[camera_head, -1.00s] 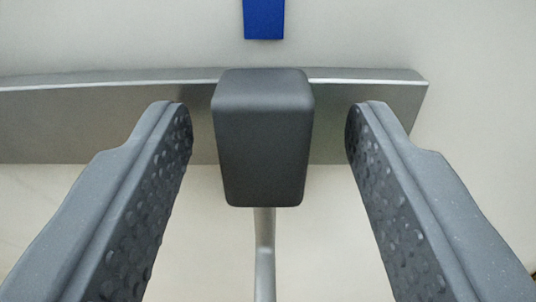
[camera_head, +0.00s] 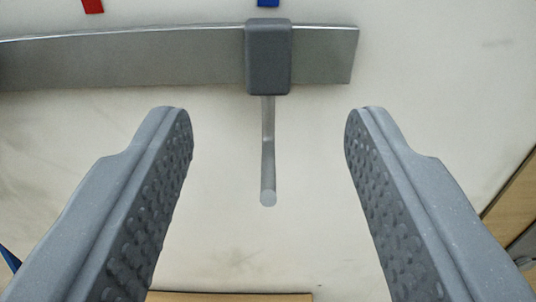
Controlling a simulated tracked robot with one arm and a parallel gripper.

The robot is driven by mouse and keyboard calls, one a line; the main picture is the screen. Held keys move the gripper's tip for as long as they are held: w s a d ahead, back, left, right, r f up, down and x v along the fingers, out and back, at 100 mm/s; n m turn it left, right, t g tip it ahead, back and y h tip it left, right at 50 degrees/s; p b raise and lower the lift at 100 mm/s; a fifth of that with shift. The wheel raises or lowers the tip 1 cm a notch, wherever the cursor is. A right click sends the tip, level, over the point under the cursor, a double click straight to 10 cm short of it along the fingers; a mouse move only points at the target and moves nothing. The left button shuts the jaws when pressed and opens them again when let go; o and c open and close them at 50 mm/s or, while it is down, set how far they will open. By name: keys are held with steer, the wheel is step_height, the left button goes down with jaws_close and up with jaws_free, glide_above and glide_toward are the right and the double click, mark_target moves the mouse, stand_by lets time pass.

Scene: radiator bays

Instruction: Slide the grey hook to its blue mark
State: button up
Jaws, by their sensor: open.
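The grey hook (camera_head: 268,60) has a dark grey block that sits on a metal rail (camera_head: 150,60), near the rail's right end. Its thin metal peg (camera_head: 268,150) hangs down from the block and ends in a round tip. The blue mark (camera_head: 268,3) is on the pale wall just above the block, cut by the top edge, and the block lines up with it from side to side. My gripper (camera_head: 268,125) is open and empty. Its fingers are apart from the hook, one to each side of the peg in the picture, with the block beyond their tips.
A red mark (camera_head: 92,5) is on the wall above the rail at the left. The wall (camera_head: 420,100) is bare right of the rail. Wooden edges show at the lower right (camera_head: 510,190) and bottom (camera_head: 230,296). A blue piece (camera_head: 9,259) shows at the lower left edge.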

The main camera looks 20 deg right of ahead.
steer(key=shift+b+v, duration=2.2)
steer(key=shift+v, duration=0.15)
steer(key=shift+f, duration=0.1)
steer(key=a+r+n+y, duration=0.1)
steer(key=a+r+y, duration=0.15)
steer(key=r, duration=0.35)
steer(key=s+a+r+n+y, duration=0.1)
steer(key=a+r+y, duration=0.1)
steer(key=a+r, duration=0.35)
steer(key=a+r+n+y, duration=0.2)
steer(key=r, duration=0.5)
steer(key=s+r+g, duration=0.1)
steer(key=s+r, duration=0.5)
steer(key=r, duration=0.1)
steer(key=shift+s+g, duration=0.3)
